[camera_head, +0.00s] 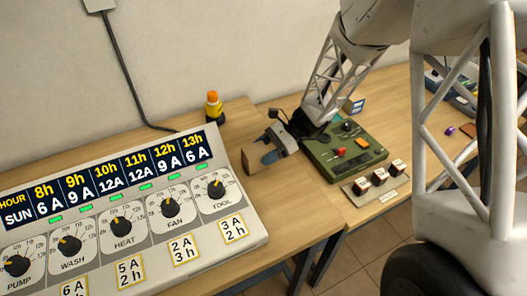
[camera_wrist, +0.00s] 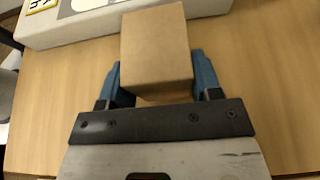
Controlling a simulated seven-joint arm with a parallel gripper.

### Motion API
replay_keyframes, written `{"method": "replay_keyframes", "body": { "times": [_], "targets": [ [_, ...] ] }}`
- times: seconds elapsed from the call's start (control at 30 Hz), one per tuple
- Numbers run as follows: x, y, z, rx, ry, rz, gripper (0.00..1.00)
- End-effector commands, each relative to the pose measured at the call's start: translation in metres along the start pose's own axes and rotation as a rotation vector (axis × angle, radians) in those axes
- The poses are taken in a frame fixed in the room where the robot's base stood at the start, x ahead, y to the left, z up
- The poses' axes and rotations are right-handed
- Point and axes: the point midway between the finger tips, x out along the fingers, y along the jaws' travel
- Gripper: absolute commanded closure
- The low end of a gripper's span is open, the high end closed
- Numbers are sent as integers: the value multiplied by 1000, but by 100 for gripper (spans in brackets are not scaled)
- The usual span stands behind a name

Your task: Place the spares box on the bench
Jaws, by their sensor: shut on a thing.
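The spares box, taken to be the plain brown cardboard box (camera_head: 257,158), is at the bench's middle, right of the dial panel. My gripper (camera_head: 270,156) reaches in from the right and is shut on it. In the wrist view the box (camera_wrist: 156,50) sits between the two blue fingers of my gripper (camera_wrist: 158,80), one on each side. The wooden bench top (camera_head: 300,222) lies under it. I cannot tell whether the box touches the bench or hangs just above it. The box's underside is hidden.
A large dial panel with a timetable (camera_head: 125,205) fills the left of the bench. A yellow and black beacon with an orange top (camera_head: 213,107) stands behind. A green control unit (camera_head: 345,152) and a grey switch block (camera_head: 376,182) lie to the right. Bare wood lies in front.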

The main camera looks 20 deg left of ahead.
Motion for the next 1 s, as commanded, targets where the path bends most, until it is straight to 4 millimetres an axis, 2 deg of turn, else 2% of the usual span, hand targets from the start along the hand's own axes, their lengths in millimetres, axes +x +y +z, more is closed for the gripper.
{"method": "replay_keyframes", "body": {
  "times": [0.33,0.37,0.5,1.0],
  "targets": [
    [1,0,-2,0,0,0,69],
    [1,0,-2,0,0,0,37],
    [1,0,-2,0,0,0,16],
    [-5,0,0,-1,0,0,16]
  ]
}}
